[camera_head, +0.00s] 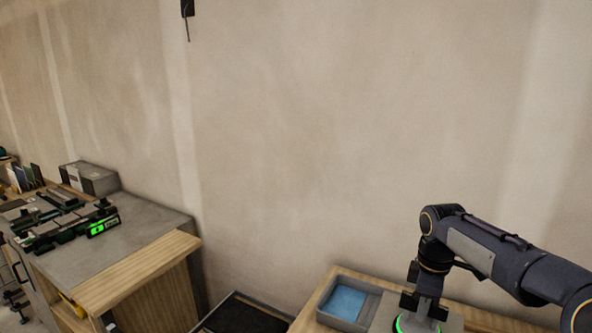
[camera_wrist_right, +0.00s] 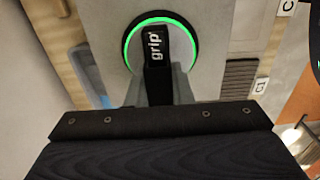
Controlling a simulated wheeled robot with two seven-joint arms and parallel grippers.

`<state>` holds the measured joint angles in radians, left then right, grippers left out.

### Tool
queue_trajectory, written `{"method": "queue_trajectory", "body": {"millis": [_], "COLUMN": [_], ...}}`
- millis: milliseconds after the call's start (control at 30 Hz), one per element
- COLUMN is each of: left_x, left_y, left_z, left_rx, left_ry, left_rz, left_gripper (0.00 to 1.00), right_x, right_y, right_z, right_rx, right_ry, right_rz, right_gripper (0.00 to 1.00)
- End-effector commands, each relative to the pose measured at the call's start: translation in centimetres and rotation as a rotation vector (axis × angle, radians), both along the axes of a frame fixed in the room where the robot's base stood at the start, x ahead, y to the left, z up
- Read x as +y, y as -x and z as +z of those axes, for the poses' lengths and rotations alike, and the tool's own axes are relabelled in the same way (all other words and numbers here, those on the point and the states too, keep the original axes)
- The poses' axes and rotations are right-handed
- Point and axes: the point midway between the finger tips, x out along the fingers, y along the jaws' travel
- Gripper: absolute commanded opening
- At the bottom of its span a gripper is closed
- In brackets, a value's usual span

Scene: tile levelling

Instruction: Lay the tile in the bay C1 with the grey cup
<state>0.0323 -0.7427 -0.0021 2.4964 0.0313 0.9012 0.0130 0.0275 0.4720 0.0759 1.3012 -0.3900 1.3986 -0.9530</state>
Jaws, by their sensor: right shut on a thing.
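My right gripper (camera_head: 427,302) is low at the bottom right of the head view. In the right wrist view its fingers (camera_wrist_right: 158,92) are shut on the handle of the grey cup (camera_wrist_right: 157,48), a dark bar marked "grip" inside a lit green ring. The cup sits on a broad light grey tile (camera_wrist_right: 100,25), whose far edges are out of view. To the right of the tile shows a ribbed strip of the bay C1 (camera_wrist_right: 237,82), beside its "C1" label; the tile hides the rest. My left gripper is not in view.
A grey tray with a blue floor (camera_head: 345,301) stands just left of the right gripper on a wooden-edged bench. A grey worktop (camera_head: 150,232) with a green-lit device (camera_head: 103,227) is at the far left. A dark bin (camera_head: 240,318) lies between them.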

Motion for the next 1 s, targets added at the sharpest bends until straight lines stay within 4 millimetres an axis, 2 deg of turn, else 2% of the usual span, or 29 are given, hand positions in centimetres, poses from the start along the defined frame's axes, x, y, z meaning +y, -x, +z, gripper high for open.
{"method": "queue_trajectory", "body": {"millis": [1000], "left_x": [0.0], "left_y": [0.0], "left_z": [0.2], "left_rx": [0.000], "left_ry": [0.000], "left_rz": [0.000], "left_gripper": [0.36], "right_x": [11.8], "right_y": [2.3], "right_z": [0.3], "right_rx": [-0.005], "right_ry": [-0.001], "right_rz": [0.004], "right_gripper": [0.00]}}
